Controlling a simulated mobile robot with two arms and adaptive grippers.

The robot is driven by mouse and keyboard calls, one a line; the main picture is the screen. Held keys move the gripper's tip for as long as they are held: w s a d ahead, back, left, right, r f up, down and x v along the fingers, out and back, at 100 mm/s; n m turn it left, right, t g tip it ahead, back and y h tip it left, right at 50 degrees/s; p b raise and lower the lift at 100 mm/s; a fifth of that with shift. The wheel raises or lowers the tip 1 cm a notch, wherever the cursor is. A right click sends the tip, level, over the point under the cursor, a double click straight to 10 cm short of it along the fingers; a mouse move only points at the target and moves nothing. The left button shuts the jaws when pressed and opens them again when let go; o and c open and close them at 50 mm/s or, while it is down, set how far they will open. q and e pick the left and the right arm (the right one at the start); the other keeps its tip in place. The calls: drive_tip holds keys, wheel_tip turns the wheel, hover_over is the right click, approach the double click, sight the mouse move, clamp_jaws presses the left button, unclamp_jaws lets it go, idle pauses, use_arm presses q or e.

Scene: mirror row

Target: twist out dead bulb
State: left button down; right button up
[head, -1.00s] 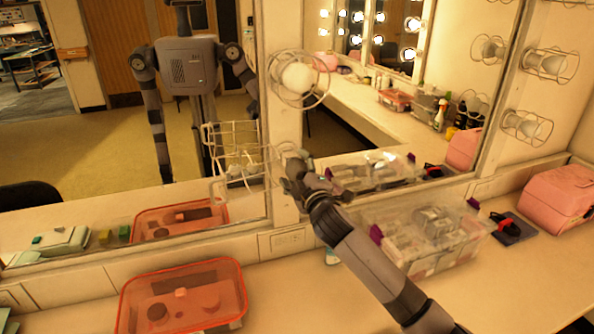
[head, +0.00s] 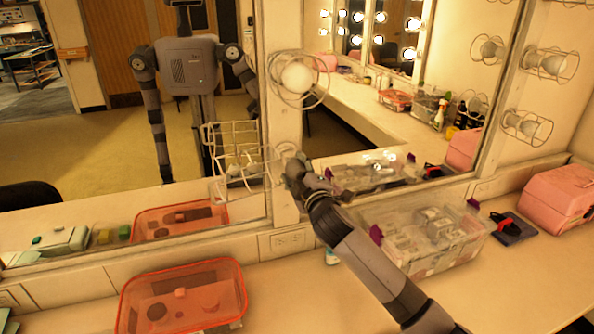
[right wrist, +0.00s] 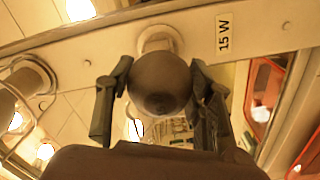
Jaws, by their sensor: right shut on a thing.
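The dark, dull bulb (right wrist: 160,84) sits in a pale socket (right wrist: 158,40) on the mirror frame, in the right wrist view. My right gripper (right wrist: 160,98) has a finger on each side of the bulb and is shut on it. In the head view my right gripper (head: 284,168) is at the post between the mirrors, and the bulb there is hidden or too small to make out. A wire cage (head: 235,150) stands out to the left of the gripper. My left gripper is not directly in view.
A caged pale bulb (head: 296,78) is above my gripper. A label reading 15 W (right wrist: 223,33) is beside the socket. An orange-rimmed tray (head: 182,298), a clear organizer box (head: 440,262) and a pink case (head: 562,198) stand on the counter. The mirrors reflect my body.

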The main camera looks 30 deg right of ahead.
drive_tip(key=shift+n+p, duration=0.9)
drive_tip(key=shift+n, duration=0.5)
drive_tip(key=shift+n+p, duration=0.5)
drive_tip(key=shift+n, duration=0.4)
drive_tip(key=shift+n+p, duration=0.35)
drive_tip(key=shift+n, duration=0.15)
drive_tip(key=shift+n+p, duration=1.05)
drive_tip(key=shift+n, duration=0.85)
